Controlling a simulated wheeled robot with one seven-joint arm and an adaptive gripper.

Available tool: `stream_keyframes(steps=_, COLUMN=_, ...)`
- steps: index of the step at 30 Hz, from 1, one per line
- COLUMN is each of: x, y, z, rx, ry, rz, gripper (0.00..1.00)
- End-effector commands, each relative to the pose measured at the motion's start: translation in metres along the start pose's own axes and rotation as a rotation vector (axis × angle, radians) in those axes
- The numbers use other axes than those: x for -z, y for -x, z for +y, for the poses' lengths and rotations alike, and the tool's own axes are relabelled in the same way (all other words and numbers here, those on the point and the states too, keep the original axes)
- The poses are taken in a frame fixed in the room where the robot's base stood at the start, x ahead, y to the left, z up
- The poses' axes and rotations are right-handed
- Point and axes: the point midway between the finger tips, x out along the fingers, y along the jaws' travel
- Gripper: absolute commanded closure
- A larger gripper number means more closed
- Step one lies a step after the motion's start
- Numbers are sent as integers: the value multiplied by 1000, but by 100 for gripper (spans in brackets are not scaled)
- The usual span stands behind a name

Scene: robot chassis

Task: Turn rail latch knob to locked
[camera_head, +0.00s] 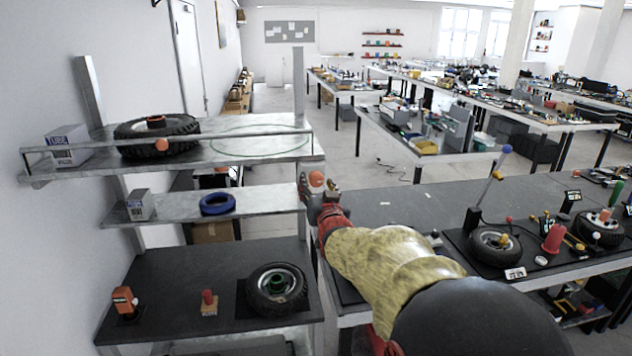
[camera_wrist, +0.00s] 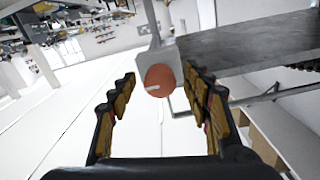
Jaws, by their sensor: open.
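A round orange-red knob (camera_wrist: 160,80) with a white pointer mark sits on a grey plate at the shelf end. In the wrist view its mark points left. It lies between the two fingers of my gripper (camera_wrist: 156,88), ahead of them, with space on both sides; no contact shows. In the head view the orange knob (camera_head: 316,179) shows at my gripper (camera_head: 319,194), by the right end of the shelf rack. The fingers are open and empty. Another orange round piece (camera_head: 162,144) is on the front rail (camera_head: 240,136) of the top shelf.
The top shelf holds a tyre (camera_head: 130,137) and a tube box (camera_head: 68,146). The middle shelf holds a blue ring (camera_head: 217,204) and a small box (camera_head: 141,205). A wheel (camera_head: 276,288) lies below. A dark workbench (camera_head: 420,205) with parts stands at right.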

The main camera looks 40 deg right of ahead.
Motion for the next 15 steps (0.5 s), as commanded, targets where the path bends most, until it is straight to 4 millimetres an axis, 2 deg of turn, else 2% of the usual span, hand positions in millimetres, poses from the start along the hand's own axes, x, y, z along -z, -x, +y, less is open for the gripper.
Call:
stream_keyframes(steps=6, x=0, y=-20, z=0, rx=0, ry=0, rz=-1, gripper=51)
stream_keyframes(steps=15, x=0, y=-24, z=0, rx=0, ry=0, rz=0, gripper=51)
